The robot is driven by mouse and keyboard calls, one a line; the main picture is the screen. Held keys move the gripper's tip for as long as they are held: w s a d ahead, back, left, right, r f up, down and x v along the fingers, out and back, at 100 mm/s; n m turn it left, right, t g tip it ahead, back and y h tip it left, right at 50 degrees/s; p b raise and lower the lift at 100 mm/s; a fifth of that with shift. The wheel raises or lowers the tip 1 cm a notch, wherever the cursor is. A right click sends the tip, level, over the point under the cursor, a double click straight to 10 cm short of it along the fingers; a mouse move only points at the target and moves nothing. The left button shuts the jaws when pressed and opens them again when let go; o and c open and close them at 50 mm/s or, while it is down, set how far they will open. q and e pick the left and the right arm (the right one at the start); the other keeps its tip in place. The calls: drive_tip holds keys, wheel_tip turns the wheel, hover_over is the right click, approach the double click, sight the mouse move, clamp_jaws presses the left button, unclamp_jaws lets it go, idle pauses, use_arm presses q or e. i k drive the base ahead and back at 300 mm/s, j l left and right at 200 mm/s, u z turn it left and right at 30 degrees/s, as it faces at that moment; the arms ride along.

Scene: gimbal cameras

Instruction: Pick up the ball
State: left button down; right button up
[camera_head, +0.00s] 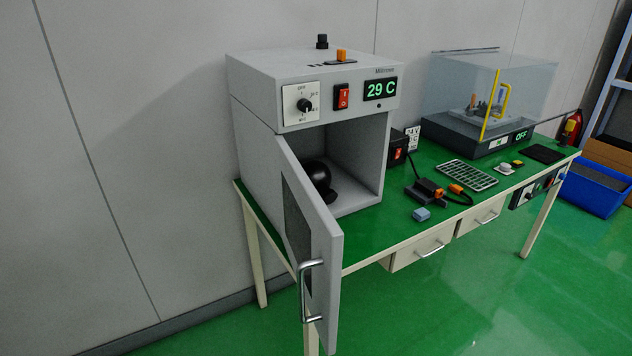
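The open door (322,243) hides part of the ball's lower left. The door swings out toward the viewer and has a metal handle (306,290). The display on the box reads 29 C. Neither of my grippers is in view.
The box stands at the left end of a green-topped table (372,244) with drawers. A grey-blue block (421,214), a black tool with orange parts (425,190), a grid tray (466,175) and a clear-covered machine (480,105) are to the right. A blue bin (598,190) is on the floor.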

sight(319, 172)
drive_tip(key=k, duration=0.4)
drive_tip(key=u, duration=0.4)
drive_tip(key=k+u, duration=0.15)
drive_tip(key=u, duration=0.25)
drive_tip(key=j+u, duration=0.1)
drive_tip(key=u, duration=0.3)
drive_tip(key=k+u, duration=0.1)
drive_tip(key=u, duration=0.3)
drive_tip(key=l+u, duration=0.2)
drive_tip(key=l, duration=0.35)
drive_tip(key=l+u, duration=0.15)
drive_tip(key=l, duration=0.45)
drive_tip(key=l+u, duration=0.2)
drive_tip(key=l, duration=0.35)
drive_tip(key=k+l+u, duration=0.2)
drive_tip(key=l, duration=0.35)
drive_tip(key=i+l, duration=0.1)
drive_tip(key=l, duration=0.85)
drive_tip(key=i+l, duration=0.15)
drive_tip(key=l, duration=0.35)
